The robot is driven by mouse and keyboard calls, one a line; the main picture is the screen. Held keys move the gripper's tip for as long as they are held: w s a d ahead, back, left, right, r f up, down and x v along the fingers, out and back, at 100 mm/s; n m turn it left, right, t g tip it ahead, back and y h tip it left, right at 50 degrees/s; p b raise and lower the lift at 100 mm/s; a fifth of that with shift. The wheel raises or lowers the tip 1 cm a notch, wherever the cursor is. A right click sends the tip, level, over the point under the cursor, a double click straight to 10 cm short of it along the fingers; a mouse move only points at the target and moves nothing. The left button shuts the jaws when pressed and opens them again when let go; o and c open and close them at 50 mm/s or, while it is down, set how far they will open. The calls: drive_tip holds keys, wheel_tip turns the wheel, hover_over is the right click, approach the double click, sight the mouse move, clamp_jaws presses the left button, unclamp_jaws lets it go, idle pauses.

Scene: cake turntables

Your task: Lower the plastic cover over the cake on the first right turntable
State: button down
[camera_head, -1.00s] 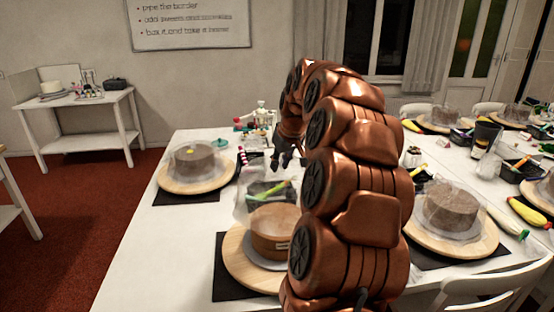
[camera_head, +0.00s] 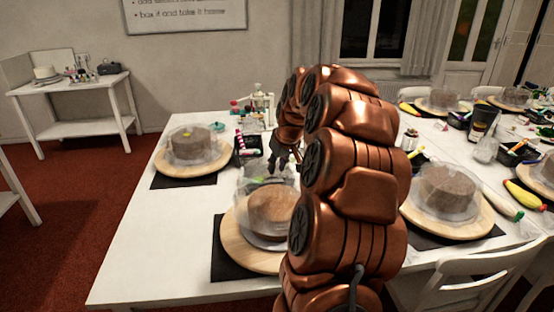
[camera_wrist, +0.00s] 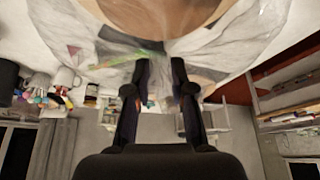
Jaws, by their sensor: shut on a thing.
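My gripper (camera_head: 279,168) is shut on the clear plastic cover (camera_head: 249,187) at the nearest turntable (camera_head: 236,248). The brown round cake (camera_head: 273,207) stands on this turntable, partly hidden by my arm. The cover shows around the cake's left and front side; I cannot tell whether its rim touches the board all round. In the wrist view my fingers (camera_wrist: 160,72) are close together at the cover's edge (camera_wrist: 110,50). The cake (camera_wrist: 160,15) shows beyond it at the top.
Another covered cake (camera_head: 193,144) stands on a turntable at the back left, and one (camera_head: 449,187) at the right. Tools and small bottles lie behind my gripper. A white chair (camera_head: 470,270) stands at the front right. The table's left front (camera_head: 150,260) is clear.

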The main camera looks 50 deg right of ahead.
drive_tip(key=shift+f+b, duration=2.5)
drive_tip(key=shift+f, duration=1.5)
drive_tip(key=shift+f+b, duration=0.45)
drive_tip(key=shift+f, duration=0.05)
drive_tip(key=c, duration=0.9)
unclamp_jaws()
drive_tip(key=shift+r, duration=0.2)
drive_tip(key=shift+r+p, duration=0.55)
drive_tip(key=shift+r, duration=2.8)
